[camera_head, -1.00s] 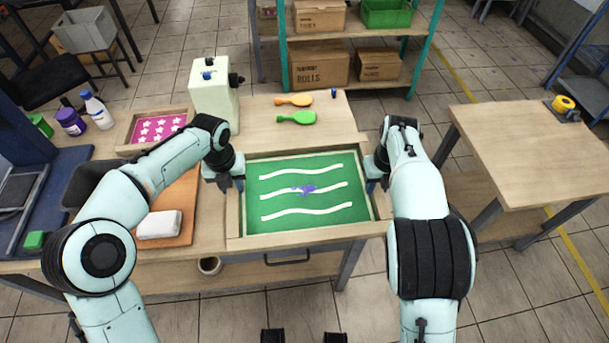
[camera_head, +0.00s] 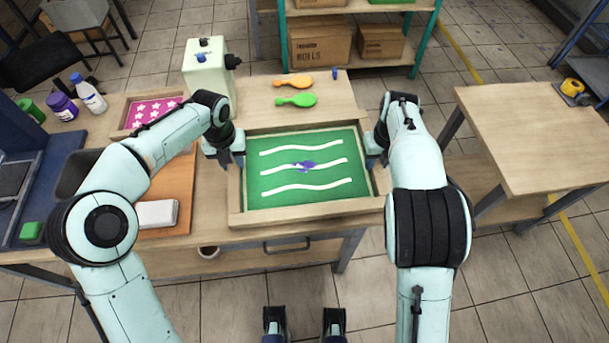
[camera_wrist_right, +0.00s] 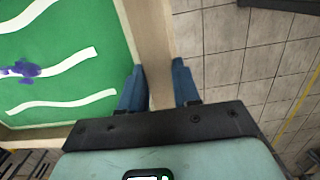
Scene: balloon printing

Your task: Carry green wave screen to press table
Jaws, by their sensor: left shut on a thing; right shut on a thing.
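The green wave screen (camera_head: 325,143) is a wooden frame around a green sheet with several white wavy bands and a purple blotch near its middle. It lies roughly level over the near part of the wooden worktable (camera_head: 258,113); whether it touches the top is unclear. My left gripper (camera_head: 234,160) is shut on its left rail, fingertips partly hidden. My right gripper (camera_head: 374,160) is shut on its right rail. In the right wrist view, the gripper's blue fingers (camera_wrist_right: 160,88) stand on either side of the wooden rail (camera_wrist_right: 150,45). Which table is the press table is unclear.
Orange (camera_head: 294,82) and green (camera_head: 296,100) paddles lie behind the screen. A pink star screen (camera_head: 150,112) and bottles stand at the left. Boxes fill a shelf behind.

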